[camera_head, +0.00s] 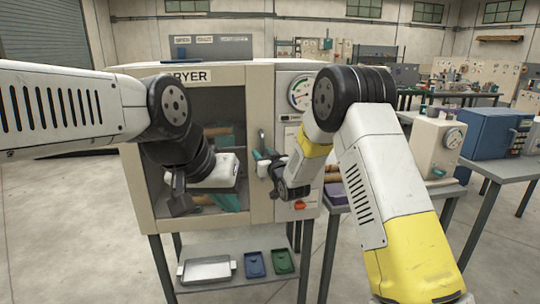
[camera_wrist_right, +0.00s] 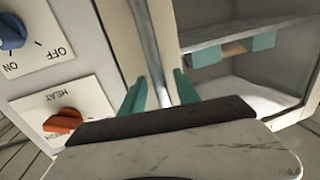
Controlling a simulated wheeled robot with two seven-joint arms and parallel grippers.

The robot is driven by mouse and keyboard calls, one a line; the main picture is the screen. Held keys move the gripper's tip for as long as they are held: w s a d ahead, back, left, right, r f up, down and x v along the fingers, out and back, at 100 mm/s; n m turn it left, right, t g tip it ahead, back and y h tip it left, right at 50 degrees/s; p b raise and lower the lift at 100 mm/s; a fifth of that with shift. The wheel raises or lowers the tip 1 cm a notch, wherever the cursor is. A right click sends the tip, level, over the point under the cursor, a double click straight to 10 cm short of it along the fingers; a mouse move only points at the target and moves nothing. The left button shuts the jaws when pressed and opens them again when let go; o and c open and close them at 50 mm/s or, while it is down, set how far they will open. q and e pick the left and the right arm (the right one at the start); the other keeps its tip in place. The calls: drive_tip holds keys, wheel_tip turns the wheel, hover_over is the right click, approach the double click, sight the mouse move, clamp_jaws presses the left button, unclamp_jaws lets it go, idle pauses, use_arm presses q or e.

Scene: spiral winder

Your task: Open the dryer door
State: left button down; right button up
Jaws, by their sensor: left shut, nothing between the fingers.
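The dryer (camera_head: 225,72) is a beige cabinet with a glazed door (camera_head: 258,95), which looks shut. A vertical metal handle (camera_head: 262,138) stands on the door's right strip. It also shows in the right wrist view as a grey bar (camera_wrist_right: 150,45). My right gripper (camera_head: 266,166) is at the handle's lower part. In the right wrist view, its teal fingertips (camera_wrist_right: 160,96) are apart, with the bar running between them; I cannot tell whether they touch it. My left gripper (camera_head: 180,198) is shut and empty in front of the door's window.
A control panel with a gauge (camera_head: 301,92) and an orange-red knob (camera_head: 299,205) is right of the door; the knob also shows in the wrist view (camera_wrist_right: 63,121). Trays (camera_head: 206,269) lie on the lower shelf. Benches with machines stand at right. The left floor is clear.

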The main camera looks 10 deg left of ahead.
clamp_jaws()
idle(1.5)
